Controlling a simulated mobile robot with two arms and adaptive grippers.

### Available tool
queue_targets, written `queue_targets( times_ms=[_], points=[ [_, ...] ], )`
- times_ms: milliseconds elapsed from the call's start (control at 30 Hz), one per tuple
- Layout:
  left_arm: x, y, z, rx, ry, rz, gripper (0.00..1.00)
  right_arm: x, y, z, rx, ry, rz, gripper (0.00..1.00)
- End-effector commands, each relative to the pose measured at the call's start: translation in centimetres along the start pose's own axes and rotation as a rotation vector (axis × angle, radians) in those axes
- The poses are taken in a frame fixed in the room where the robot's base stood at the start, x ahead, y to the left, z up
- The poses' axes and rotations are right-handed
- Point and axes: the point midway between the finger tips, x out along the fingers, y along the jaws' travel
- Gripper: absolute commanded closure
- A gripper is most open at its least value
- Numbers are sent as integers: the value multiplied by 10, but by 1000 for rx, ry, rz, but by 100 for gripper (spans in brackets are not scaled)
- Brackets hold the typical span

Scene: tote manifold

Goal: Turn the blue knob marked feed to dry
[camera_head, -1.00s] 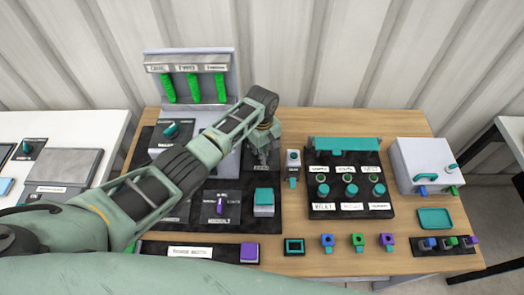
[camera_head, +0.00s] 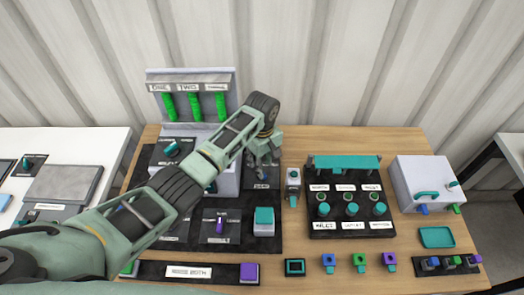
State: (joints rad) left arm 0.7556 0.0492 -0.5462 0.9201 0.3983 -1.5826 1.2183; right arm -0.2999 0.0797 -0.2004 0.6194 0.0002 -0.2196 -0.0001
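My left gripper (camera_head: 262,174) reaches in from the left and points down at the right part of the black board (camera_head: 245,203). Its fingers are small and partly overlapped by its own links, so their opening is unclear. A dark plate with an unreadable label (camera_head: 262,184) shows just below the fingertips; any knob there is hidden by the gripper. A teal-blue knob (camera_head: 172,150) is on a dark plate at the board's upper left, apart from the gripper. I cannot read "feed" or "dry" on any label. My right gripper is not in view.
A grey stand with green columns (camera_head: 196,106) rises behind my arm. A small white block with a teal tab (camera_head: 293,180) stands close right of the gripper. Further right are a black panel of teal knobs (camera_head: 318,226) and a white box (camera_head: 408,177). A purple lever (camera_head: 220,224) lies in front.

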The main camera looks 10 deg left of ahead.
Motion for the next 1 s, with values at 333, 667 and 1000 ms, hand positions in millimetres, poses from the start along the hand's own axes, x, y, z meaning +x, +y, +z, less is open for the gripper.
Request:
queue_targets(
  times_ms=[333,667,1000],
  points=[
    [-64,0,-1,-2,2,1,70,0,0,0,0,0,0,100],
    [-75,0,-1,-2,2,0,70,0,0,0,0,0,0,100],
    [-74,0,-1,-2,2,0,70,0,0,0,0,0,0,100]
  ],
)
